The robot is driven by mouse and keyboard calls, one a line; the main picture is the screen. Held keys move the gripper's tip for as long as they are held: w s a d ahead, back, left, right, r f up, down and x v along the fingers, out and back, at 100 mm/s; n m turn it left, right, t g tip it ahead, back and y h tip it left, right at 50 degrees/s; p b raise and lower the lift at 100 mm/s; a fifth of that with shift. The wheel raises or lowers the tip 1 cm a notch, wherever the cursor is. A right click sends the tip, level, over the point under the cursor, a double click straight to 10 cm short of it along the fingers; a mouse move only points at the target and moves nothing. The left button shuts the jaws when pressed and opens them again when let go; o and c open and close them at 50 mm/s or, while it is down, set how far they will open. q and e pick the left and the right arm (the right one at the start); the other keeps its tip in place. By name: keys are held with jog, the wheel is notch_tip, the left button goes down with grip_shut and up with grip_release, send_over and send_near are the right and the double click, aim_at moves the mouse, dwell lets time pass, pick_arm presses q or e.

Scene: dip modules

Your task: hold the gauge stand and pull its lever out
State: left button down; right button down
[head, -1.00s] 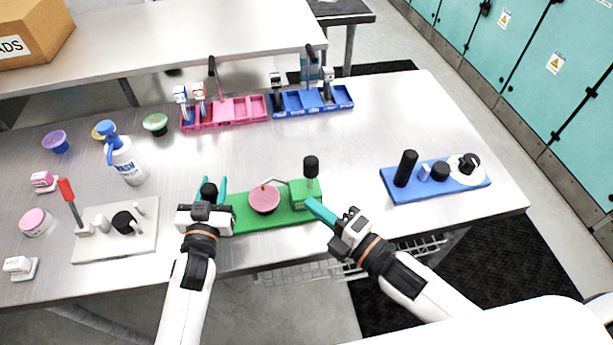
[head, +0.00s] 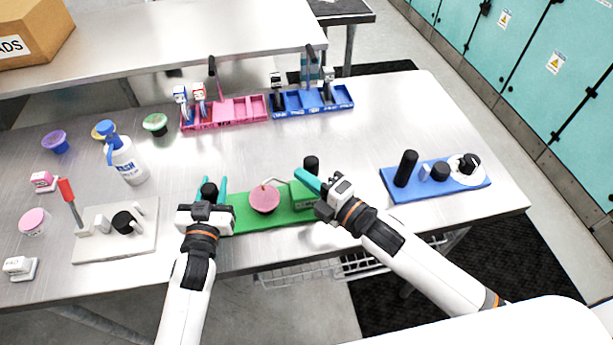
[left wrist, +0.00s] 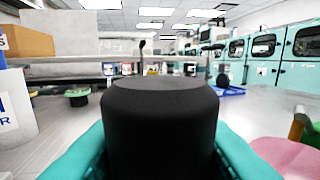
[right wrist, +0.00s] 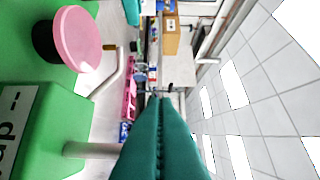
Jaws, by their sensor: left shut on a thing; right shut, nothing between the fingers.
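The gauge stand has a green base (head: 250,222) lying along the table's front. It bears a pink disc (head: 264,199), a green block (head: 303,196) and a black-topped post (head: 312,163). A bent pale rod (head: 275,182) runs between block and disc; it also shows in the right wrist view (right wrist: 112,75). My left gripper (head: 211,186) is shut on the black knob (head: 209,193) at the base's left end; the knob fills the left wrist view (left wrist: 160,125). My right gripper (head: 298,173) is shut and empty by the block, partly hiding the post.
A blue base with black posts (head: 430,188) lies to the right. A grey plate with a red-handled lever (head: 140,240) lies to the left. A bottle (head: 127,165) stands behind it. Pink (head: 230,112) and blue (head: 315,103) trays lie at the back. The table between is clear.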

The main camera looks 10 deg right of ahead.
jog(key=shift+d+m, duration=0.45)
jog(key=shift+m, duration=0.05)
jog(key=shift+d+m+t+y, duration=0.4)
jog(key=shift+d+m+t, duration=0.5)
jog(key=shift+m, duration=0.3)
jog(key=shift+d+f+m+t+h, duration=0.15)
jog(key=shift+d+m+t, duration=0.35)
jog(key=shift+m, duration=0.4)
jog(key=shift+d+f+m+t+h, duration=0.15)
jog(key=shift+d+m+t, duration=0.35)
jog(key=shift+m, duration=0.4)
jog(key=shift+d+f+m+t, duration=0.15)
jog(key=shift+d+m+t, duration=0.2)
jog(key=shift+m+t, duration=0.4)
jog(key=shift+m, duration=0.25)
jog(key=shift+r, duration=0.1)
jog(key=s+d+f, duration=0.1)
jog(key=s, duration=0.8)
jog(key=shift+s+d+f, duration=0.15)
jog(key=shift+s+d, duration=0.05)
jog(key=shift+d, duration=0.05)
